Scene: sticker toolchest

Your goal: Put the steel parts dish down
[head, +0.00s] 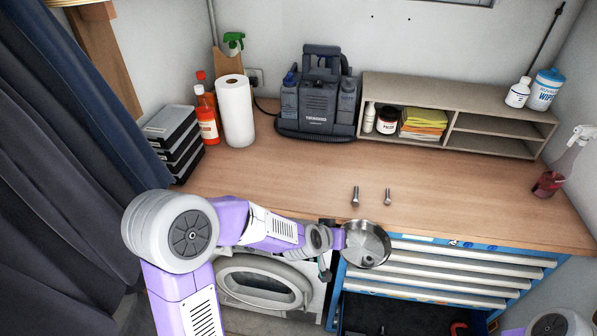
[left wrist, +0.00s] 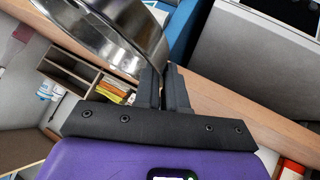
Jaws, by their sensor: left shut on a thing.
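The steel parts dish (head: 368,243) is a round, shiny metal bowl; its inside faces the head camera. My left gripper (head: 341,240) is shut on the dish's rim at its left side and holds it in the air near the worktop's front edge, over the tool chest. In the left wrist view the dish (left wrist: 143,42) shows large at the top, its wall at the dark fingers (left wrist: 164,80). The wooden worktop (head: 285,175) lies behind the dish. My right gripper is out of view.
Two metal bolts (head: 355,196) (head: 388,197) stand on the worktop just behind the dish. A blue tool chest (head: 440,272) has an open lower drawer (head: 400,317). A grey shelf (head: 450,90) and a dark machine (head: 318,98) stand at the back. The worktop's middle is mostly clear.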

